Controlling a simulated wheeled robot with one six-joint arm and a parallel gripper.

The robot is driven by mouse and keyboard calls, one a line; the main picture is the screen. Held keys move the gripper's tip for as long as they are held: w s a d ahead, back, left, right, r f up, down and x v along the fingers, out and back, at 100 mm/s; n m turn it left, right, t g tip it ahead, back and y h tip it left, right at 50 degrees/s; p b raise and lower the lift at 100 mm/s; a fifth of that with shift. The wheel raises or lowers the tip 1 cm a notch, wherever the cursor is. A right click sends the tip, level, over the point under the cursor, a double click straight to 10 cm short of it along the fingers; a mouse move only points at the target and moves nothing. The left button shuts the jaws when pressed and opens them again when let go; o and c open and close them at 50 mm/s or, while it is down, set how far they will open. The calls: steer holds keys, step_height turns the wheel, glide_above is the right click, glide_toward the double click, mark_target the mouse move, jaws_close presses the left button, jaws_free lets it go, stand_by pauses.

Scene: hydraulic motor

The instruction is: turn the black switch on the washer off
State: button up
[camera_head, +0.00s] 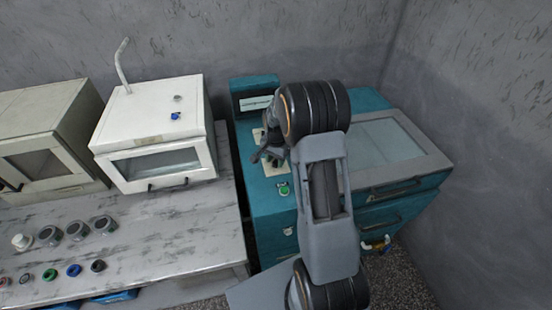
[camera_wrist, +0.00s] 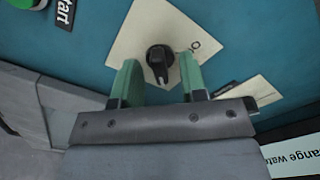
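The black switch (camera_wrist: 160,58) is a round knob with a pointer. It sits on a pale square plate (camera_wrist: 140,30) on the washer's teal panel in the wrist view. My gripper (camera_wrist: 157,76) is open, with one green finger on each side of the switch and visible gaps between. I cannot tell how deep the fingers reach. In the head view, my gripper (camera_head: 266,153) is over the left part of the teal washer (camera_head: 258,197). My arm hides part of the washer, and the switch is not clear there.
A green start button (camera_wrist: 26,3) is at the wrist view's upper left. A white oven-like box (camera_head: 150,112) and a beige one (camera_head: 45,140) stand on the marbled table (camera_head: 170,240) with several knobs at its front left. Walls close off the back and right.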

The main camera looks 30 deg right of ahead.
jaws_close()
stand_by(0.4)
steer(key=shift+f+n, duration=0.1)
steer(key=shift+n, duration=0.3)
steer(key=n+b, duration=0.2)
steer(key=n, duration=0.1)
steer(key=shift+n, duration=0.4)
steer(key=n+b, duration=0.2)
steer(key=n, duration=0.2)
steer(key=shift+n, duration=0.3)
steer(key=n+b, duration=0.1)
steer(key=n, duration=0.7)
steer(key=shift+n+b, duration=0.3)
steer(key=shift+b, duration=0.1)
steer(key=shift+n, duration=0.3)
